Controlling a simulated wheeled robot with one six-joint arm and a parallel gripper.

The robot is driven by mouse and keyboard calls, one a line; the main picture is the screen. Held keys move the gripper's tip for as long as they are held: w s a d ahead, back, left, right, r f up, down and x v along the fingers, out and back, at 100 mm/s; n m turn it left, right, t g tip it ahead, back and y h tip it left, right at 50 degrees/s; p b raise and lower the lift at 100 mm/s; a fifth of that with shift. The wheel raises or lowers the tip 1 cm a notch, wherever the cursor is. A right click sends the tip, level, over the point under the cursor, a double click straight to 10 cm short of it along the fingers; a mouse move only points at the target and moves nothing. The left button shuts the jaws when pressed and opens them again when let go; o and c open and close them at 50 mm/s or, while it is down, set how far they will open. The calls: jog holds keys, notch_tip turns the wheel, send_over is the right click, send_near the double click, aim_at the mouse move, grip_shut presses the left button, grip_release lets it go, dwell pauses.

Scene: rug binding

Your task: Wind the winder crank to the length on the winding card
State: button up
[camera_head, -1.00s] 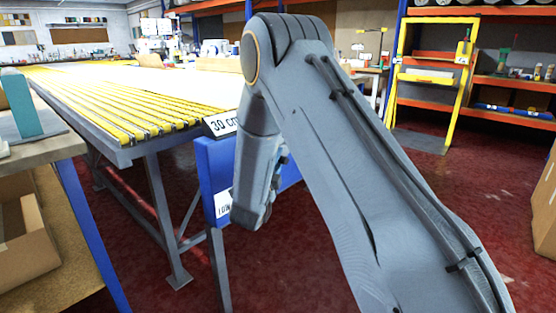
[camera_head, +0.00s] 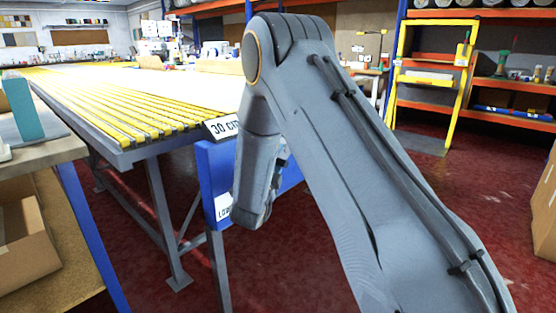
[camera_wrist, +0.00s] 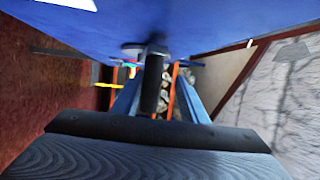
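The winding card (camera_head: 224,127) reads "30 cm" and stands on top of the blue winder panel (camera_head: 214,165), beside my arm. In the wrist view the blue panel (camera_wrist: 230,28) fills the top. A dark upright crank handle (camera_wrist: 152,82) stands out below it, with a grey crank part (camera_wrist: 133,47) at its upper end. My gripper (camera_wrist: 160,77) has its two fingers apart, one on each side of the handle. A gap shows between the handle and the right finger; contact on the left cannot be told. In the head view my arm hides the crank.
A long table with yellow slats (camera_head: 130,105) runs back on the left. A bench with a cardboard box (camera_head: 25,240) stands at near left. Orange shelves (camera_head: 515,85) and a yellow frame (camera_head: 460,80) stand at back right. The red floor (camera_head: 450,190) on the right is clear.

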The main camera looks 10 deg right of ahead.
jog(key=shift+f, duration=0.1)
jog(key=p+v, duration=0.1)
jog(key=v, duration=0.6)
jog(key=shift+s+a, duration=0.25)
jog(key=shift+s, duration=0.1)
